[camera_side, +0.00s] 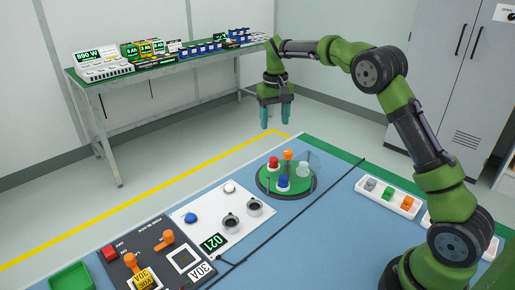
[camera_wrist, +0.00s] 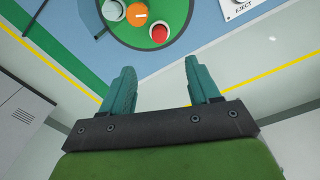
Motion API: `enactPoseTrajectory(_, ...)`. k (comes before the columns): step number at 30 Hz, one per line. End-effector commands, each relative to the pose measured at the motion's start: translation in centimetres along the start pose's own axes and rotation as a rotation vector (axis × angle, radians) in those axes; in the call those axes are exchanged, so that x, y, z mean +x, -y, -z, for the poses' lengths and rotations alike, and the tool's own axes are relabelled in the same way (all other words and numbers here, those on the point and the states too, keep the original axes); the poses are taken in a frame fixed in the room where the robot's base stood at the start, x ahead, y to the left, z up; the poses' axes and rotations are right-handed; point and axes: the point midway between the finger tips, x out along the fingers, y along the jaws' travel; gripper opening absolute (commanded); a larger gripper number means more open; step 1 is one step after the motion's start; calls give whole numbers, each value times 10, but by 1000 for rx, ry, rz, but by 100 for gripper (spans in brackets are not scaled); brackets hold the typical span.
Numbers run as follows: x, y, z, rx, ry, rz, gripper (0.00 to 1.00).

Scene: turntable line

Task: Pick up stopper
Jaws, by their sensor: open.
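The round green turntable (camera_side: 267,188) carries a red-topped piece (camera_side: 273,162), an orange piece (camera_side: 288,155), a blue-topped piece (camera_side: 282,181) and a clear piece (camera_side: 303,168). I cannot tell which of them is the stopper. My gripper (camera_side: 275,120) is open and empty, pointing down, above and behind the turntable. In the wrist view, the orange piece (camera_wrist: 137,14) and red piece (camera_wrist: 158,34) stand on the turntable (camera_wrist: 180,22), ahead of my open gripper (camera_wrist: 158,68) and apart from it.
A white panel (camera_side: 210,208) with knobs and a dark switch panel (camera_side: 140,250) lie left of the turntable. White trays (camera_side: 380,205) with coloured pieces stand right. A black cable (camera_side: 290,218) crosses the table. A shelf table (camera_side: 180,66) stands at the back.

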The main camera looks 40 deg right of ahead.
Motion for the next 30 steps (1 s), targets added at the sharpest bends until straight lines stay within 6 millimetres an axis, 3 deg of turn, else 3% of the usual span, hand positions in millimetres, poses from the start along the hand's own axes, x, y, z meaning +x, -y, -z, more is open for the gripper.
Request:
enactPoseTrajectory(5, -24, 2, 11, -17, -10, -7, 61)
enactPoseTrajectory(8, -18, 2, 6, -25, 18, -5, 61)
enactPoseTrajectory(21, 69, 2, 3, -29, 19, -3, 61)
enactPoseTrajectory(30, 96, 2, 4, -29, 15, -2, 61)
